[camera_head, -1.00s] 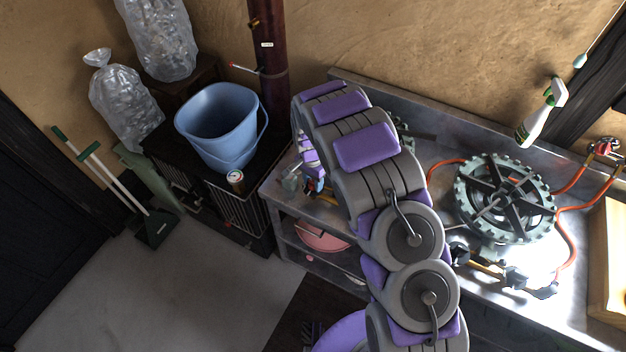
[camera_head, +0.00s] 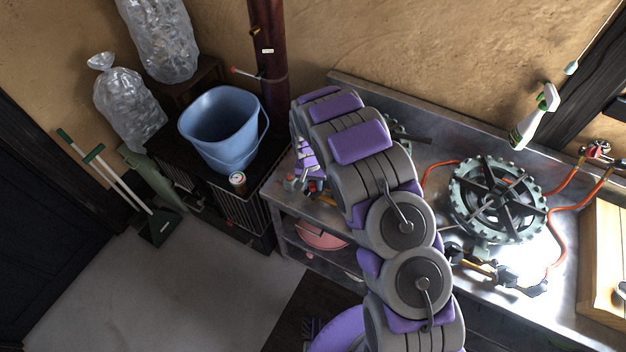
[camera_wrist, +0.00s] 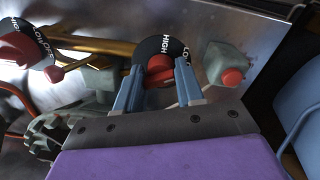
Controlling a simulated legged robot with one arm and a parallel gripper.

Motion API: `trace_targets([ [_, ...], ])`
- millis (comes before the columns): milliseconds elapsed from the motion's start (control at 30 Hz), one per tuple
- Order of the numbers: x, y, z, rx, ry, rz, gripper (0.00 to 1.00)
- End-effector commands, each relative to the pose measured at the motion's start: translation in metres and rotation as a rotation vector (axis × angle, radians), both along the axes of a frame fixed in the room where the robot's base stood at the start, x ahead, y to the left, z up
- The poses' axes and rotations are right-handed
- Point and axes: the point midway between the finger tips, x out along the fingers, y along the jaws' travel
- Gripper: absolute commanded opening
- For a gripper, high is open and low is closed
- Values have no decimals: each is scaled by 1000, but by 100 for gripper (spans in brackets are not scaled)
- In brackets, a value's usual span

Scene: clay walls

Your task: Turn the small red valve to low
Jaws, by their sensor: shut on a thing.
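In the wrist view, a small red valve knob (camera_wrist: 160,69) sits in front of a black round dial (camera_wrist: 150,46) marked HIGH and LOW. My gripper (camera_wrist: 157,84) has its two blue-grey fingers on either side of this knob and is shut on it. A second red knob (camera_wrist: 18,50) with a similar black dial shows at the left edge of the wrist view. In the head view, my arm covers most of the valve area, with only small red and grey parts visible at the counter's left end.
A grey-green block with a red cap (camera_wrist: 228,72) stands right of the held knob.

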Motion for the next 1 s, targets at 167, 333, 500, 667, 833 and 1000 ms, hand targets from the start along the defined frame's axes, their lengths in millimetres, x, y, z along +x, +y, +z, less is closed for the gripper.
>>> trace_targets([
  [167,3,2,3,4,-12,63,7],
  [333,4,3,3,5,-13,89,7],
  [500,4,3,3,5,-14,93,7],
  [667,4,3,3,5,-14,93,7],
  [833,3,2,3,4,-12,92,49],
  [1000,2,1,2,3,-8,91,58],
])
